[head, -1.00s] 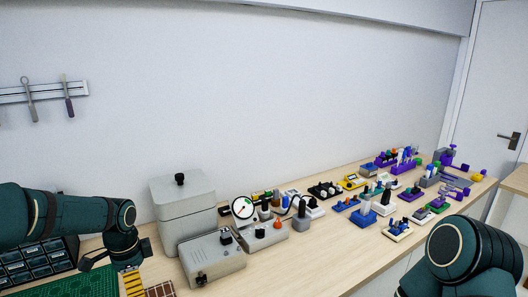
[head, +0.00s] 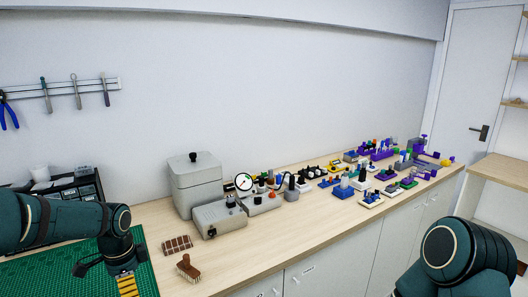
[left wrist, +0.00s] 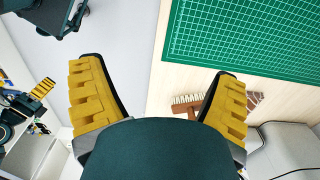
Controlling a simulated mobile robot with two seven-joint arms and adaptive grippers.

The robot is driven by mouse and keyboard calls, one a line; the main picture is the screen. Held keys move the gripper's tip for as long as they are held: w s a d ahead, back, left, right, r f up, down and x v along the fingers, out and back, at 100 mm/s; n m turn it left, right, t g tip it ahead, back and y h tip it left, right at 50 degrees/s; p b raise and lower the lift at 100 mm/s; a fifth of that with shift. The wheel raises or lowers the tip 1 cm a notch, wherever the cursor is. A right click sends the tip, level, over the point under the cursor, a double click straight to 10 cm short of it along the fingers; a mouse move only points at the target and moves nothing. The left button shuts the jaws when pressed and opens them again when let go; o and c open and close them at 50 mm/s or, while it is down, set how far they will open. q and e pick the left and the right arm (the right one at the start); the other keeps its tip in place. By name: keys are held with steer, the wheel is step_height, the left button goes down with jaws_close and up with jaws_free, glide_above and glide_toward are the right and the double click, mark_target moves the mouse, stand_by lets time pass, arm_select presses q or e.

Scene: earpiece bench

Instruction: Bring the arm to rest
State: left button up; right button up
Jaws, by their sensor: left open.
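My left arm is bent and comes in from the left in the head view. My left gripper (head: 126,285) hangs low by the bench's front edge, with its tips cut off by the picture's lower border. In the left wrist view the left gripper (left wrist: 160,72) has its two yellow ridged fingers wide apart, with nothing between them. My right arm (head: 462,262) is folded at the lower right of the head view, its gripper out of that view. A yellow ridged piece (left wrist: 42,88) at the left of the wrist view looks like a right gripper finger.
A green cutting mat (head: 145,268) lies under the left arm. A brush (head: 188,268) and a brown striped block (head: 177,245) lie right of it. Grey boxes (head: 196,184) and many small fixtures (head: 345,190) fill the bench's back and right. The bench's front strip (head: 260,245) is clear.

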arm_select(q)
steer(key=s+d+f+n+h, duration=0.2)
steer(key=d+f+n+h, duration=0.15)
steer(key=d+f, duration=0.95)
steer(key=s+d+f+n+t, duration=0.1)
steer(key=s+d+f+n, duration=0.8)
steer(key=s, duration=0.5)
step_height(320, 180, down, 3)
steer(key=shift+s+d+r+n+t, duration=0.15)
steer(key=shift+s+r+n+t, duration=0.1)
steer(key=shift+n+t, duration=0.2)
